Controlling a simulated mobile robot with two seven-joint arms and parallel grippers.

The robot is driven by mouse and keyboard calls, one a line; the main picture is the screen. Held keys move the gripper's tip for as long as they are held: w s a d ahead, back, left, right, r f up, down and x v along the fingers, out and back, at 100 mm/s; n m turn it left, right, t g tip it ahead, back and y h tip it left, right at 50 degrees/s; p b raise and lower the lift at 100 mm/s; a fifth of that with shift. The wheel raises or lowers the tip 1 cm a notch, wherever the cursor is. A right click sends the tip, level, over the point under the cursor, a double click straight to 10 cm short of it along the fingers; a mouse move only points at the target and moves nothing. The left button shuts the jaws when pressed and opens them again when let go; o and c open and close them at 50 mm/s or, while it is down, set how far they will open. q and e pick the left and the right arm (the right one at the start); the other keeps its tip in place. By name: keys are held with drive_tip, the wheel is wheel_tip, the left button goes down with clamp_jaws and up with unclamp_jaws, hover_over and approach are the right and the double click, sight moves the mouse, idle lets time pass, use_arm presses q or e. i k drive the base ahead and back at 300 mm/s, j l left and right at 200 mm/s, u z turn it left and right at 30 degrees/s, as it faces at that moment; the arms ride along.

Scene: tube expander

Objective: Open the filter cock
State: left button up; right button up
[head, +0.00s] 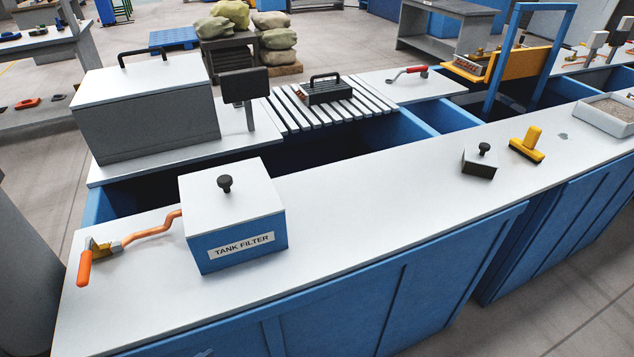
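The filter cock (97,247) is a small brass valve at the left end of the white counter. Its orange lever handle (84,268) points toward the counter's front left edge, across the line of the pipe. A copper-coloured pipe (153,230) joins the cock to the tank filter (233,217), a blue box with a white lid, a black knob and a label reading "TANK FILTER". Neither of my grippers shows in the head view.
The white counter (350,215) is clear between the filter and a small black-knobbed block (480,161). A yellow-handled tool (527,145) lies further right. Behind the filter are a large grey lidded box (147,110), a dark panel on a post (245,87) and an open blue trough (335,150).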

sight(83, 275)
drive_tip(key=u, duration=1.6)
drive_tip(key=j+z, duration=0.25)
drive_tip(key=k+j+z, duration=0.25)
drive_tip(key=i+j, duration=0.05)
drive_tip(key=i, duration=0.05)
